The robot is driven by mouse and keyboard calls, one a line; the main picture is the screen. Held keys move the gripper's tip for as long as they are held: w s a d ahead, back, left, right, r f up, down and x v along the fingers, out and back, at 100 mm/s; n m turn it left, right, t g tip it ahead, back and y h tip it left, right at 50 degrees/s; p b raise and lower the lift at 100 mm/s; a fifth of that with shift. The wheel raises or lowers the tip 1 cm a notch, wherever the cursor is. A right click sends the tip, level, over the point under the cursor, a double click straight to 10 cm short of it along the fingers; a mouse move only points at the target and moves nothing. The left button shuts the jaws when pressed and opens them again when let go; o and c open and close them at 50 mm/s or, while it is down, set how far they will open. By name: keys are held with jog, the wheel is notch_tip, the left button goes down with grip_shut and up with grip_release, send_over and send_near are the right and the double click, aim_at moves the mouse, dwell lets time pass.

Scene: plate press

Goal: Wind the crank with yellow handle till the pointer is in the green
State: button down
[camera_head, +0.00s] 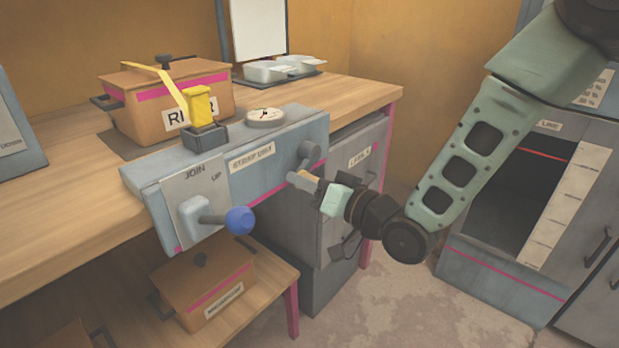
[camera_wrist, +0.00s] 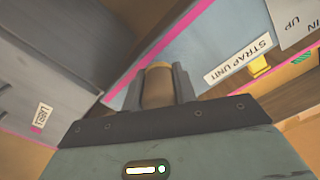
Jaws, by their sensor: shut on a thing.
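The crank (camera_head: 307,151) is on the right end of the grey-blue strap unit (camera_head: 285,140), with its grey arm hanging down from the hub. My gripper (camera_head: 306,181) is at the lower end of that arm. In the wrist view my gripper (camera_wrist: 160,88) is shut on the crank handle (camera_wrist: 158,90), which looks tan-brown with a yellowish rim and stands between the two fingers. The round dial (camera_head: 265,117) lies on top of the strap unit. A dark pointer mark shows on its pale face, but it is too small to tell its reading or any green zone.
A blue-knobbed lever (camera_head: 240,220) sticks out from the JOIN panel, left of my gripper. A yellow strap (camera_head: 175,88) runs over a cardboard-coloured box (camera_head: 150,112). A grey cabinet (camera_head: 352,165) stands close behind my gripper. Open floor (camera_head: 390,295) lies below my arm.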

jog(key=shift+s+a+r+m, duration=0.15)
jog(key=shift+r+m, duration=0.2)
jog(key=shift+m, duration=0.05)
dwell(0.4)
jog(key=c, duration=1.1)
grip_release()
